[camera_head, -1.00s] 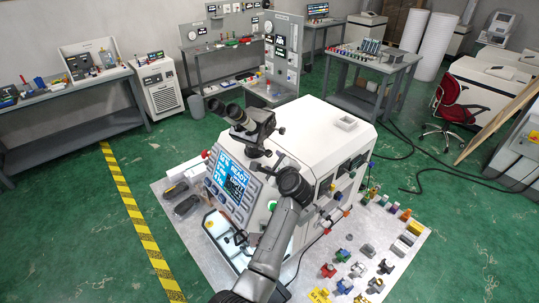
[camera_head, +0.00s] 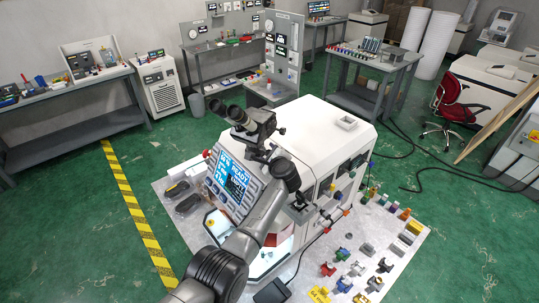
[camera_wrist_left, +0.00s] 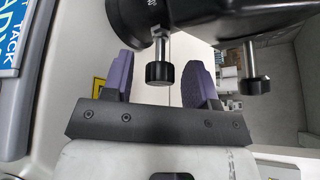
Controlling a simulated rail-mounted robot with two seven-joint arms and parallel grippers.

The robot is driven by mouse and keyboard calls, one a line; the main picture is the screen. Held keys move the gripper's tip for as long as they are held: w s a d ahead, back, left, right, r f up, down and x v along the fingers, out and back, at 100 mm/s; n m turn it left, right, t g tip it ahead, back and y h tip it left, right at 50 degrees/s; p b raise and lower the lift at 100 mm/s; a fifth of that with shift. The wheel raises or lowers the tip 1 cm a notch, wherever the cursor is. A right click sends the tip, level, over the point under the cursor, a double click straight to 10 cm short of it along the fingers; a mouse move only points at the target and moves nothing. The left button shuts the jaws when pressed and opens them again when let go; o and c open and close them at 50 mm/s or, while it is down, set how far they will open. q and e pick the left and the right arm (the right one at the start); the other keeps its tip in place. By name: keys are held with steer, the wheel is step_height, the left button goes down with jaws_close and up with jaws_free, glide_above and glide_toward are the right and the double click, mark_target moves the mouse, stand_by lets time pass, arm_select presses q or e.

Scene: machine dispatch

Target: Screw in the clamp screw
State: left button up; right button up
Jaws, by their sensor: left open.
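A black microscope (camera_head: 250,124) stands on the white machine (camera_head: 335,122) in the head view. In the left wrist view its dark body (camera_wrist_left: 195,14) fills the top. A clamp screw (camera_wrist_left: 158,72) with a black knurled knob and silver shank hangs down from it, and a similar screw (camera_wrist_left: 255,82) stands further right. My left gripper (camera_wrist_left: 158,62) is open, with one purple-padded finger on each side of the first knob in the picture. I see gaps beside the knob; depth is hard to tell. In the head view my arm hides most of this spot. My right gripper is out of view.
A lit display (camera_head: 232,177) is just left of the work spot. Several small coloured parts lie on the grey plate (camera_head: 400,262) at the right. Workbenches (camera_head: 70,112) stand further back, and the green floor around is mostly clear.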

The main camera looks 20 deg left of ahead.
arm_select(q)
steer(key=c, duration=0.9)
steer(key=shift+f+b, duration=0.15)
steer(key=shift+b, duration=0.35)
steer(key=m+g+b, duration=0.1)
steer(key=b, duration=0.7)
steer(key=shift+d+f, duration=0.1)
steer(key=shift+r+m+g+b, duration=0.2)
steer(key=shift+m+g+b, duration=0.25)
steer(key=shift+b, duration=0.35)
steer(key=shift+w+m+g+b, duration=0.1)
steer(key=shift+m+g+b, duration=0.45)
steer(key=shift+b, duration=0.4)
steer(key=shift+r+m+g+y+b, duration=0.1)
steer(key=shift+m+g+y+b, duration=0.3)
steer(key=shift+m+b, duration=0.4)
steer(key=shift+r, duration=0.1)
